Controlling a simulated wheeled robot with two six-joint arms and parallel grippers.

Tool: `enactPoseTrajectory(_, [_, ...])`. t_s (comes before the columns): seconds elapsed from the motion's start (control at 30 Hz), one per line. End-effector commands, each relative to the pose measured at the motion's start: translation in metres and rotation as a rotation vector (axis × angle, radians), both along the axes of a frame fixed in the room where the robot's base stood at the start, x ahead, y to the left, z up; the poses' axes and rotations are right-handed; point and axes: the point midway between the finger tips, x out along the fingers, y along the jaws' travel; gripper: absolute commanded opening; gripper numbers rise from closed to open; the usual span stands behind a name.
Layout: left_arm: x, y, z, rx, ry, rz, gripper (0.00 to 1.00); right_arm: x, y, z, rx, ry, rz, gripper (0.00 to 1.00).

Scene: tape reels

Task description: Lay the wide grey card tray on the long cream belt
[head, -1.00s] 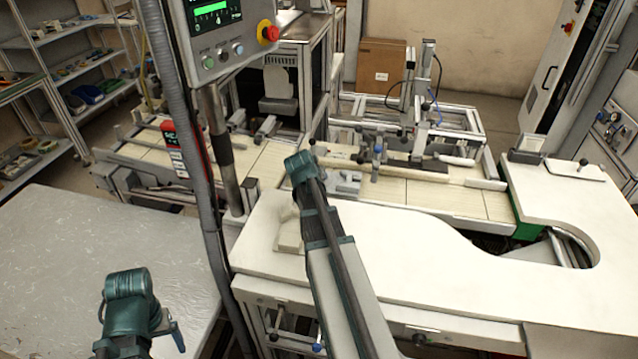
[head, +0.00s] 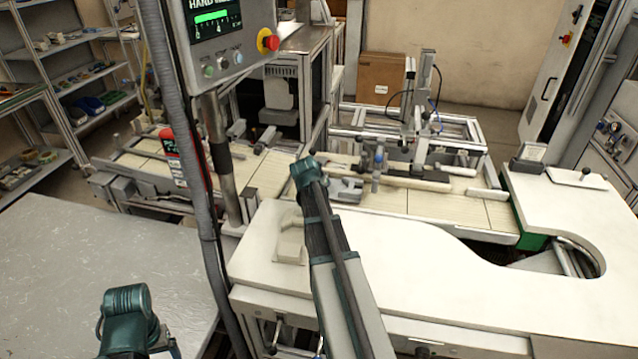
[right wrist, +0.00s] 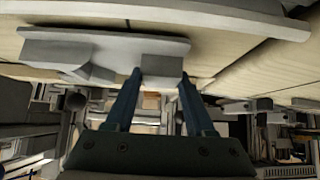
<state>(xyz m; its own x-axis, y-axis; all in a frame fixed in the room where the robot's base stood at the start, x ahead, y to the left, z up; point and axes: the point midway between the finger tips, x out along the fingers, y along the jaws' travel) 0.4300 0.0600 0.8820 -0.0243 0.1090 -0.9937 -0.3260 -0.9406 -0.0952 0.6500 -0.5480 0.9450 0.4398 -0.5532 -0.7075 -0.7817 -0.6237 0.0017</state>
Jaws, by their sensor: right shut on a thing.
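The wide grey card tray (head: 346,190) is at the near edge of the long cream belt (head: 440,202), left of the middle. In the right wrist view the tray (right wrist: 95,47) lies close against the pale belt slats (right wrist: 225,60). My right gripper (right wrist: 160,76) has its two blue fingers closed on a block-like part of the tray. I cannot tell whether the tray's underside fully touches the belt. In the head view my right arm hides the right gripper. My left arm shows at the lower left, with its gripper out of view.
A white curved worktop (head: 400,262) lies in front of the belt. A small blue-topped post (head: 377,170) and a rail (head: 425,183) stand beside the tray. A grey column with a control panel (head: 222,45) rises on the left. A grey table (head: 90,250) is at the left.

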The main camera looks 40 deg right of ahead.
Motion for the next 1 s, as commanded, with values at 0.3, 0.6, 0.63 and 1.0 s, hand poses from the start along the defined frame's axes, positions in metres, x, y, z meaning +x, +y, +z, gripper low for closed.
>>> enactPoseTrajectory(0.3, [0.0,0.0,-0.011,0.0,0.0,0.0,0.84,0.0,0.0,-0.011,0.0,0.0,0.0,0.0])
enactPoseTrajectory(0.6, [0.0,0.0,-0.009,0.0,0.0,0.0,0.84,0.0,0.0,-0.009,0.0,0.0,0.0,0.84])
enactPoseTrajectory(0.63, [0.0,0.0,-0.009,0.0,0.0,0.0,0.84,0.0,0.0,-0.009,0.0,0.0,0.0,0.84])
enactPoseTrajectory(1.0, [0.0,0.0,0.002,0.0,0.0,0.0,0.84,0.0,0.0,0.001,0.0,0.0,0.0,0.84])
